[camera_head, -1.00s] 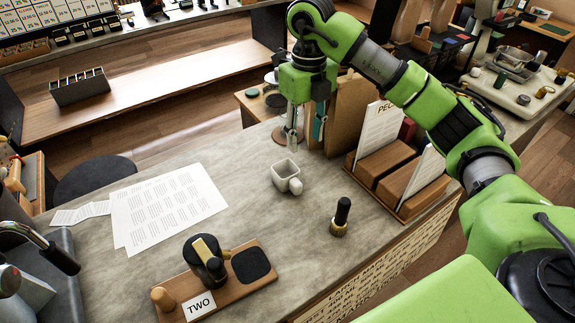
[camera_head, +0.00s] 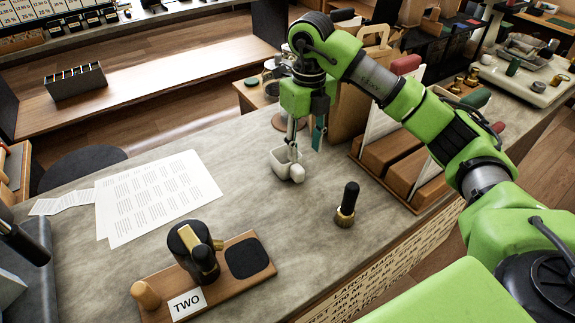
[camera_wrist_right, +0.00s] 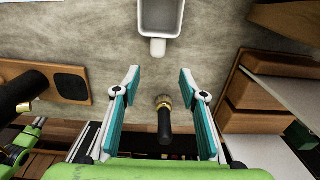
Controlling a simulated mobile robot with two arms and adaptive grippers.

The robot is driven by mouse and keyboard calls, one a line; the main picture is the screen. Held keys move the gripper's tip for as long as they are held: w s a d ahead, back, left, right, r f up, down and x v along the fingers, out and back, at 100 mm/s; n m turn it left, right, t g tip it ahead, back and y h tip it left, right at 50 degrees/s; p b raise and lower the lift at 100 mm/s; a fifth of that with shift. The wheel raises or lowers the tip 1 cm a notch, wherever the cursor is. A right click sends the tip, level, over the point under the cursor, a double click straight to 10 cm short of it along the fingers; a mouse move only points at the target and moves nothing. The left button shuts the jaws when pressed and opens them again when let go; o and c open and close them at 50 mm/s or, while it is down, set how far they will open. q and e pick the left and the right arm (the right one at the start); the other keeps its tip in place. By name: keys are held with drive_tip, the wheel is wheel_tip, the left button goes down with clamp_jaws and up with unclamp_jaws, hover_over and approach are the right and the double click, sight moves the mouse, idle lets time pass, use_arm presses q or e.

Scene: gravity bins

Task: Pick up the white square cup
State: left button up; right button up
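The white square cup (camera_head: 279,161) stands upright on the grey stone counter (camera_head: 270,210), its stubby handle turned toward the viewer. My right gripper (camera_head: 291,143) is just above the cup, and its fingertips overlap the cup's far rim in the head view. In the right wrist view the gripper (camera_wrist_right: 159,76) is open with nothing between its fingers, and the cup (camera_wrist_right: 160,14) lies beyond the fingertips, cut off by the top edge. I cannot tell whether a finger touches it.
A dark-handled brush (camera_head: 347,203) stands right of the cup. Wooden holders (camera_head: 388,153) with upright cards stand farther right. Printed sheets (camera_head: 160,195) lie on the left. A wooden tray (camera_head: 215,290) with a black device is at the front.

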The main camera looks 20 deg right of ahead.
sight(300, 170)
wheel_tip(300, 170, down, 5)
drive_tip(key=shift+r+p, duration=0.1)
drive_tip(key=shift+p, duration=0.45)
drive_tip(key=shift+w+f, duration=0.1)
drive_tip(key=shift+f, duration=0.45)
drive_tip(key=shift+a+f+p, duration=0.1)
drive_tip(key=shift+f+p, duration=0.2)
drive_tip(key=shift+p, duration=0.05)
drive_tip(key=f, duration=0.1)
drive_tip(key=f+p, duration=0.1)
drive_tip(key=w+f, duration=0.1)
drive_tip(key=shift+a+f+p, duration=0.25)
drive_tip(key=shift+f+p, duration=0.05)
drive_tip(key=shift+f, duration=0.5)
clamp_jaws()
